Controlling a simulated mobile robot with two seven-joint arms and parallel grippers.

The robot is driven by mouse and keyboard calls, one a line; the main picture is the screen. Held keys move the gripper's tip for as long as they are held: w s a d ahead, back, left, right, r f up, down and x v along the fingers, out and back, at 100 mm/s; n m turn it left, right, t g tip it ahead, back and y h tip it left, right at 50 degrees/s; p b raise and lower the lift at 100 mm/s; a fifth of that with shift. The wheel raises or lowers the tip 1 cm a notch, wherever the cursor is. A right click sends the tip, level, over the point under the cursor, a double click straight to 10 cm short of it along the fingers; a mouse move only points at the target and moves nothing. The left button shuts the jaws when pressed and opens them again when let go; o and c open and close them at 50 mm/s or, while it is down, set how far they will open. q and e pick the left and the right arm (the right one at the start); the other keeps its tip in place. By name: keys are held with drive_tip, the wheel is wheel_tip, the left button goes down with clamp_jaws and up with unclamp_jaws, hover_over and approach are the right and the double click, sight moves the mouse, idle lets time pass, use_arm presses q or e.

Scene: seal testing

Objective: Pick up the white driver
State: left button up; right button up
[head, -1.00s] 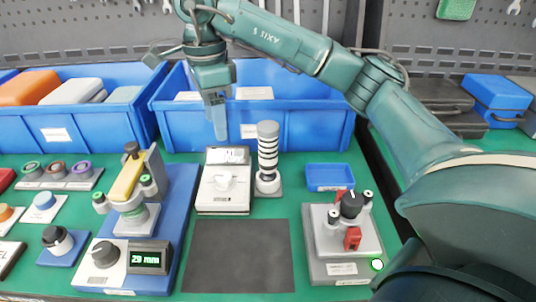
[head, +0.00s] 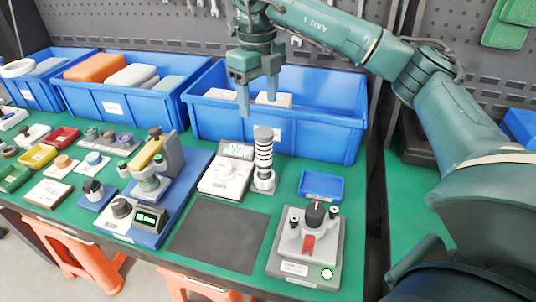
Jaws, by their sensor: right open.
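An upright tool with black and white bands and a grey top (head: 263,158) stands on a small grey base near the middle of the bench. It is the thing that looks most like the white driver, but I cannot be certain. My right gripper (head: 258,98) hangs fingers-down, open and empty. In the picture it is above the tool and in front of the blue bin behind; it is apart from the tool. My left gripper is not in view.
A white scale-like device (head: 224,178) stands left of the banded tool. A blue tray (head: 321,186) and a grey fixture with a red part (head: 307,246) are to the right. A blue fixture (head: 178,199) stands left. The dark mat (head: 218,236) is bare. Blue bins (head: 315,133) line the back.

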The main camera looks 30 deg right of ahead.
sight(263, 146)
wheel_tip(263, 146, down, 8)
drive_tip(key=shift+r, duration=0.15)
drive_tip(key=shift+s+d+f+p, duration=0.1)
drive_tip(key=shift+d+f+p, duration=0.15)
drive_tip(key=shift+f, duration=1.15)
drive_tip(key=shift+d+f+p, duration=0.15)
drive_tip(key=shift+f+p, duration=0.1)
drive_tip(key=shift+f, duration=1.1)
